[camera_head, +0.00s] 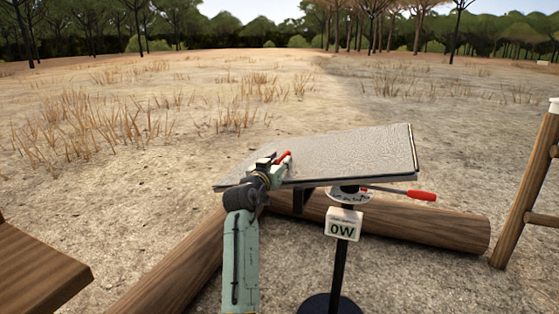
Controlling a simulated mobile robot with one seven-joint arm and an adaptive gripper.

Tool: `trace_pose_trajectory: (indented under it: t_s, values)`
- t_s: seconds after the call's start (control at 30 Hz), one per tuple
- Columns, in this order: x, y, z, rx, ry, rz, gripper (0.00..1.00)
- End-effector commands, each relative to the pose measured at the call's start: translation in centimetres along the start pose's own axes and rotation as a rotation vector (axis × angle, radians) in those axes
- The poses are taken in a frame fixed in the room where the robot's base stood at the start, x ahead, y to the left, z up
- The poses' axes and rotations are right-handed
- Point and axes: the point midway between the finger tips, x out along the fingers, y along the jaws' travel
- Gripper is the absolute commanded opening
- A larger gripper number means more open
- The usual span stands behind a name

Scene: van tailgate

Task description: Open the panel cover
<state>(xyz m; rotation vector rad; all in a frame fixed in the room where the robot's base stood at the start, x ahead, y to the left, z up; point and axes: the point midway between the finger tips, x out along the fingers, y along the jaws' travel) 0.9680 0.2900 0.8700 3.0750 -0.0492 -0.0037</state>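A flat panel under a pale silvery cover (345,150) sits tilted on a black stand, in the middle of the head view. My gripper (275,160) is at the panel's left front edge. A small red part (284,157) shows right at the gripper; I cannot tell whether it is held, or whether the fingers are open or shut. My forearm hides part of the panel's left front side. A lever with a red grip (421,195) sticks out to the right below the panel. A white display reading 0W (344,223) is on the post.
Logs (440,224) lie on the ground behind and left of the stand's post. A wooden surface (38,272) is at the lower left and a wooden frame (530,192) at the right edge. Behind the panel is open, dry ground with grass tufts.

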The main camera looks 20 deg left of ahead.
Motion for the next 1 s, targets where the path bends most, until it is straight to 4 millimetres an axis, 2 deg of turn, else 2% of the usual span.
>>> trace_pose_trajectory:
  t_s: [0.3, 0.73, 1.0]
  values:
    - [0.29, 0.02, -0.05, 0.001, 0.002, 0.000, 0.30]
    - [0.26, -0.01, -0.04, 0.001, 0.001, -0.001, 0.01]
    - [0.24, -0.05, -0.03, 0.001, 0.001, -0.001, 0.00]
